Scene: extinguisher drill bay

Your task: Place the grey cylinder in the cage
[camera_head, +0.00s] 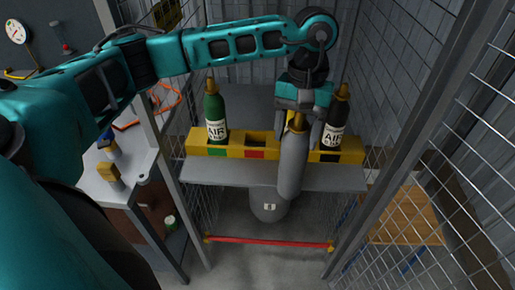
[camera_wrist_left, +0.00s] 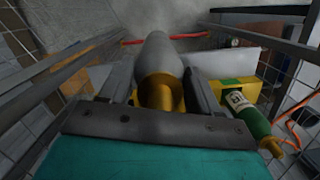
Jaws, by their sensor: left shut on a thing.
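The grey cylinder (camera_head: 292,165) has a brass valve at its top and hangs nearly upright, slightly tilted, in my left gripper (camera_head: 298,122). The gripper is shut on it near the valve, with a finger on either side. In the left wrist view the grey cylinder (camera_wrist_left: 160,55) points away from the jaws. The cage (camera_head: 435,125) has mesh walls and a grey shelf (camera_head: 225,174). The cylinder overlaps the shelf's front in the head view; I cannot tell whether they touch. My right gripper is not in view.
A yellow rack (camera_head: 196,148) on the shelf holds a green bottle (camera_head: 214,112) at left and a black bottle (camera_head: 335,115) at right; a dark slot between them looks empty. A red bar (camera_head: 265,241) crosses low in front. A rounded grey object (camera_head: 268,206) shows below the shelf.

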